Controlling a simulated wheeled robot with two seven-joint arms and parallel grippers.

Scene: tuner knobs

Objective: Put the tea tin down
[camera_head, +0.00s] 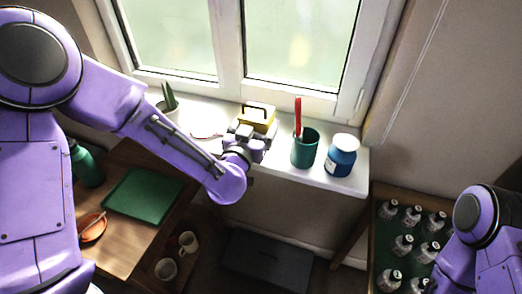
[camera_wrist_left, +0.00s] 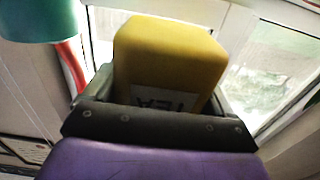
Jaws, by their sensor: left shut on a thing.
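The yellow tea tin (camera_head: 257,117) is at the window sill (camera_head: 358,172), between the plant and the green cup. My left gripper (camera_head: 254,128) is shut on it. In the left wrist view, the tea tin (camera_wrist_left: 170,62) fills the space between the fingers of my left gripper (camera_wrist_left: 160,95), and its TEA label shows upside down. I cannot tell whether the tin's base touches the sill. My right arm shows at the lower right, but its gripper is out of view.
A green cup (camera_head: 305,149) with a red item and a blue jar (camera_head: 342,157) stand right of the tin. A potted plant (camera_head: 169,100) is to its left. A wooden table (camera_head: 120,235) is at left, and a tray of several bottles (camera_head: 377,236) at right.

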